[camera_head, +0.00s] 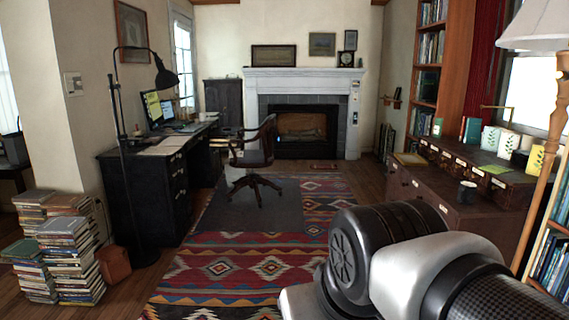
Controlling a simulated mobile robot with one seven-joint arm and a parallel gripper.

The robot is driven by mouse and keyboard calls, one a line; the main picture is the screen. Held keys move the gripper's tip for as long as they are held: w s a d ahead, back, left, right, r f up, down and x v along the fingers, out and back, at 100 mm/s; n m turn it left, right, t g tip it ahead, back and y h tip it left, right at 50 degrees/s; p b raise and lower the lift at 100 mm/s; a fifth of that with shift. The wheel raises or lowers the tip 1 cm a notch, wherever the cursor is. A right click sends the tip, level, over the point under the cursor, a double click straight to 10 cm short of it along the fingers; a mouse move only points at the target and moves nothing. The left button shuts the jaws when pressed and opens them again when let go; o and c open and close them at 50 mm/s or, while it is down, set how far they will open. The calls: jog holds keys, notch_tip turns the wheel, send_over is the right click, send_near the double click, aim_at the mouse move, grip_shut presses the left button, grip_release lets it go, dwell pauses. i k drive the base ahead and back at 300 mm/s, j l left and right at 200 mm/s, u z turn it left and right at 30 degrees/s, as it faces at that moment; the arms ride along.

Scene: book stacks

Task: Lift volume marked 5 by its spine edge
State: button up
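No volume with a readable 5 shows in the head view; the books are too small to read any marking. Several stacks of books (72,240) stand on the floor at the lower left. Several upright books (491,139) with pale and green covers stand on the brown cabinet (480,204) at the right. More books (556,245) fill a shelf at the right edge. My arm's links cover the lower right, and my gripper is not in view.
A black desk (132,197) with a monitor, a floor lamp (120,160) and a wooden swivel chair (254,155) stand left of the middle. A patterned rug (225,262) covers the open floor. A lamp post (541,165) rises at the right. A fireplace (303,75) is at the back.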

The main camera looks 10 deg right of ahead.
aim_at(23, 249)
jog(key=i+z, duration=0.1)
jog(key=z, duration=3.1)
jog(key=j+z, duration=0.15)
jog(key=z, duration=0.25)
jog(key=j+z, duration=0.15)
jog(key=z, duration=0.25)
jog(key=j+z, duration=0.15)
jog(key=z, duration=0.2)
jog(key=j+z, duration=0.15)
jog(key=z, duration=0.25)
jog(key=k+j+z, duration=0.15)
jog(key=z, duration=0.3)
jog(key=k+j+z, duration=0.2)
jog(key=z, duration=0.25)
jog(key=k+j+z, duration=0.2)
jog(key=z, duration=0.25)
jog(key=k+z, duration=0.55)
jog(key=z, duration=0.15)
jog(key=k+z, duration=0.35)
jog(key=k+l+z, duration=0.3)
jog(key=k+l, duration=0.35)
jog(key=k, duration=0.15)
jog(key=k+l, duration=0.65)
jog(key=k, duration=0.2)
jog(key=k+l+z, duration=0.1)
jog(key=z, duration=0.3)
